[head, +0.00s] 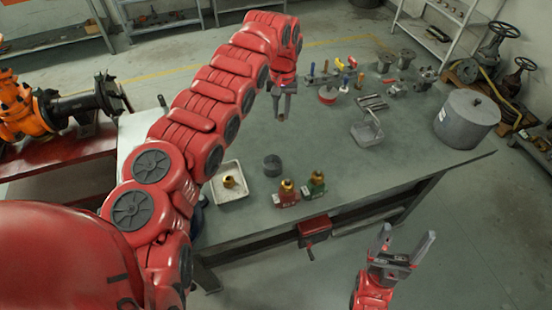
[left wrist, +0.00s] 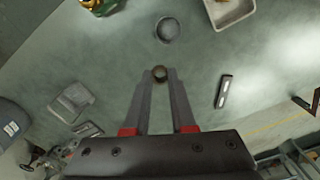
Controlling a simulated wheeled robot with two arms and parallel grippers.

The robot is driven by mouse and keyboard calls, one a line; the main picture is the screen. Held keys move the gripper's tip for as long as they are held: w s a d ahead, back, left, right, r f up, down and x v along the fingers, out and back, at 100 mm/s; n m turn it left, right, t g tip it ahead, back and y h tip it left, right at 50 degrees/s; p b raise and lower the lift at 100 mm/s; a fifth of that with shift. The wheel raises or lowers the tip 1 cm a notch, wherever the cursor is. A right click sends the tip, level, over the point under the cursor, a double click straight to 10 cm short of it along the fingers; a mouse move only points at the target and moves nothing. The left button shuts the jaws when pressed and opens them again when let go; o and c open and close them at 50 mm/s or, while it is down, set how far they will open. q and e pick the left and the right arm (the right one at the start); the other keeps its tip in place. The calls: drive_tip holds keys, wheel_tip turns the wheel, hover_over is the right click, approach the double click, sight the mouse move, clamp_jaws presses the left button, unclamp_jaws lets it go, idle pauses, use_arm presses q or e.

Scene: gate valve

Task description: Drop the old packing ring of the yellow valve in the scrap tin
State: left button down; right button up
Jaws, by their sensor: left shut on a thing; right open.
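My left gripper (head: 281,116) hangs over the table beyond the dark round tin. In the left wrist view its fingers (left wrist: 159,76) are shut on a small brownish ring (left wrist: 159,72), which is too small in the head view to make out well. The dark grey round tin (head: 272,165), likely the scrap tin, stands on the table; it also shows in the left wrist view (left wrist: 167,29), open at the top, apart from the ring. A yellow brass part (head: 229,182) sits in a white tray (head: 238,199). My right gripper (head: 404,252) is open and empty in front of the table.
Red (head: 286,198) and green (head: 315,187) brass-topped valves stand near the tin at the table's front. A grey square tray (head: 367,134), several tools and a large grey drum (head: 467,119) occupy the right and back.

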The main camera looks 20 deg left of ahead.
use_arm(q)
drive_tip(key=s+a+f+n+p, duration=0.1)
drive_tip(key=f+p, duration=0.1)
drive_tip(key=f, duration=0.4)
drive_tip(key=s+a+f+n+p, duration=0.1)
drive_tip(key=f+n+p, duration=0.1)
drive_tip(key=f, duration=0.4)
drive_tip(key=s+a+f+n+p, duration=0.1)
drive_tip(key=f+n+p, duration=0.1)
drive_tip(key=f, duration=0.4)
drive_tip(key=shift+s+a+f, duration=0.3)
drive_tip(key=shift+s, duration=0.05)
drive_tip(key=c, duration=0.7)
unclamp_jaws()
drive_tip(key=shift+r, duration=0.1)
